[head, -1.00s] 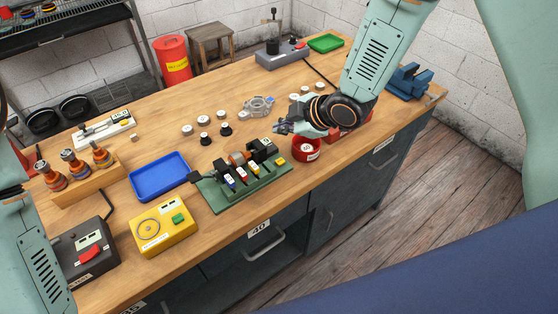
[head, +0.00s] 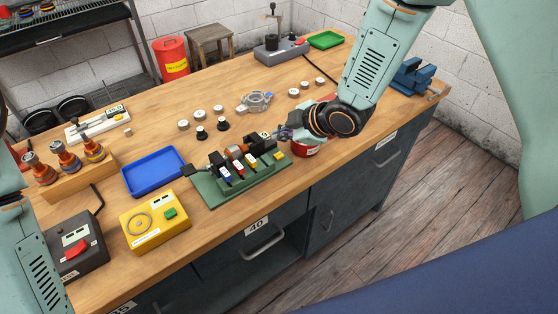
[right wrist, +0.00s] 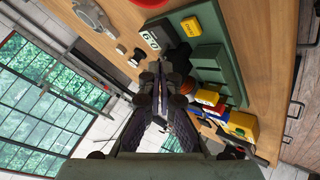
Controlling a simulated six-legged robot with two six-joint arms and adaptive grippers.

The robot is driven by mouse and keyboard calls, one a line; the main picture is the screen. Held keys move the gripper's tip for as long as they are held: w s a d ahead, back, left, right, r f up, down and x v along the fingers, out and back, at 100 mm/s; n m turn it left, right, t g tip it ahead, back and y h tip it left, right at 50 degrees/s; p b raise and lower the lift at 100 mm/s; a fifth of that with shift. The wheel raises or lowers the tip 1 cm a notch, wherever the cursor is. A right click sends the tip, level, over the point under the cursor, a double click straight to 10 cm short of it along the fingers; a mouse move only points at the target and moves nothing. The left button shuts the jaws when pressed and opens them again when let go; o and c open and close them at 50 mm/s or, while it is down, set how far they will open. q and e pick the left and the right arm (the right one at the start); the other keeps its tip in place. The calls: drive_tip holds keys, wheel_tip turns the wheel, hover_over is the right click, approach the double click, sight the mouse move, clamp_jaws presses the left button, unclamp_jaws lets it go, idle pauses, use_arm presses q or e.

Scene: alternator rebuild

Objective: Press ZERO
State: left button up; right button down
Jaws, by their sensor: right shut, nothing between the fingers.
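A green test fixture (head: 217,197) stands near the table's front edge, with a dark and copper rotor part and coloured blocks on it. A yellow button (head: 279,155) sits at its right end. It also shows in the right wrist view (right wrist: 192,27) with small lettering I cannot read surely. A small digit display (right wrist: 150,40) is beside it there. My right gripper (head: 283,135) is shut and empty, just behind and above the fixture's right end, apart from the yellow button. My left arm shows at the left edge; its gripper is not visible.
A red bowl (head: 304,150) stands right of the fixture, partly behind my right gripper. A blue tray (head: 140,190), a yellow tester (head: 155,232) and a dark box (head: 78,262) are to the left. Several small round parts lie behind the fixture.

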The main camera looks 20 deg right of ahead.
sight(282, 157)
wheel_tip(282, 157, down, 4)
drive_tip(key=shift+w+r+b, duration=0.1)
drive_tip(key=shift+r+b, duration=0.1)
drive_tip(key=shift+b, duration=0.85)
drive_tip(key=shift+a+f, duration=0.1)
drive_tip(key=shift+f, duration=0.1)
drive_tip(key=shift+f, duration=0.1)
drive_tip(key=shift+f+b, duration=0.35)
drive_tip(key=shift+b, duration=0.05)
